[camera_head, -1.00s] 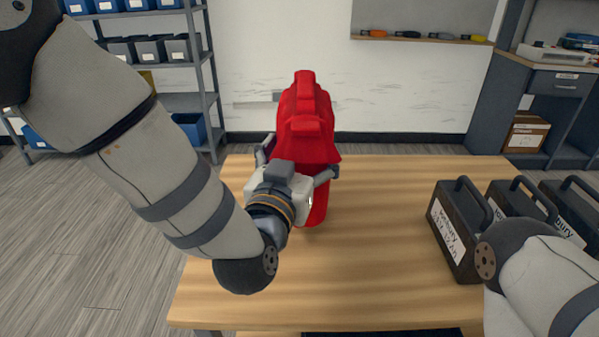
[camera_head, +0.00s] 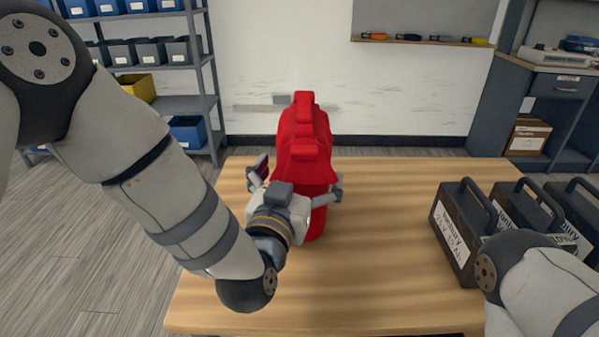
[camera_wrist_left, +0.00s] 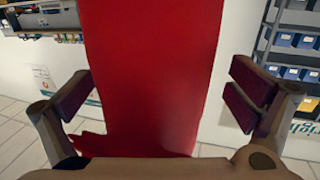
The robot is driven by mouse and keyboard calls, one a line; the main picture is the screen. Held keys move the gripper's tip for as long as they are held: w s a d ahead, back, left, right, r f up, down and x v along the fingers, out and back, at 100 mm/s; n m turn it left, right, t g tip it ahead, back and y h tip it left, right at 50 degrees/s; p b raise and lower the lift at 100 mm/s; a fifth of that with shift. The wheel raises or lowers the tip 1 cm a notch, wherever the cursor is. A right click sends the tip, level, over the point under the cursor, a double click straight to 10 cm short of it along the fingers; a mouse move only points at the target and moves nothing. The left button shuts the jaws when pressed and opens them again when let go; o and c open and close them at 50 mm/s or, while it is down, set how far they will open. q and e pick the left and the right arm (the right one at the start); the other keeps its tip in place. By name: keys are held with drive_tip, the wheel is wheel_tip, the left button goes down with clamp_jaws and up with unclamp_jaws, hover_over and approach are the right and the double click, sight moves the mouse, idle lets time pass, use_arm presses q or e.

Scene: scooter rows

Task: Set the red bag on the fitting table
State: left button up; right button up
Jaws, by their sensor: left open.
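The red bag (camera_head: 305,145) stands upright on the wooden table (camera_head: 375,285), left of the table's middle. My left gripper (camera_head: 297,183) is open at the near side of the bag, with a finger on each side of it. In the left wrist view the bag (camera_wrist_left: 152,75) fills the middle, between the open fingers, with gaps to both finger pads. The bag's lower part is partly hidden behind the gripper in the head view. My right arm shows at the lower right, but its gripper is out of view.
Several black battery cases (camera_head: 462,235) with handles stand at the table's right side, beside my right arm. The table's middle and front are clear. A grey shelf (camera_head: 178,100) with bins is at the back left. A grey workbench (camera_head: 560,95) stands at the back right.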

use_arm(q)
drive_tip(key=shift+r, duration=0.25)
drive_tip(key=v, duration=1.2)
drive_tip(key=shift+p, duration=0.4)
drive_tip(key=shift+f, duration=0.1)
